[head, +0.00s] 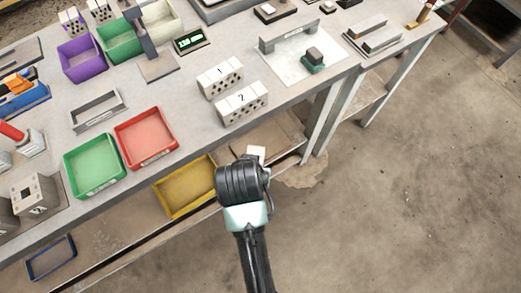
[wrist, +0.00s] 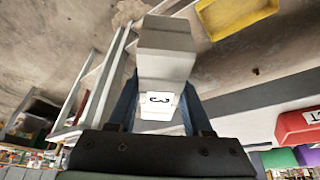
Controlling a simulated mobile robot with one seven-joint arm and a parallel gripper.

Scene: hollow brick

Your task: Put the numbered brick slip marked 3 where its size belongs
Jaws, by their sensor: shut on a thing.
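The brick slip marked 3 (wrist: 166,62) is pale grey-white and sits between my gripper's fingers in the wrist view, with its number facing the camera. My gripper (wrist: 160,100) is shut on it. In the head view only a white end of the slip (head: 256,152) shows beyond my dark wrist, out past the bench's front edge. White bricks marked 1 (head: 220,78) and 2 (head: 242,104) lie on the bench. Purple (head: 82,62), green (head: 121,43) and cream (head: 163,22) bins stand at the back. A small display (head: 189,40) appears to read 138 mm.
A green tray (head: 94,188) and a red tray (head: 146,160) sit near the bench's front edge. A yellow tray (head: 185,210) is on the lower shelf. A grey frame (head: 98,109) lies behind the trays. Bare bench lies between the red tray and brick 2.

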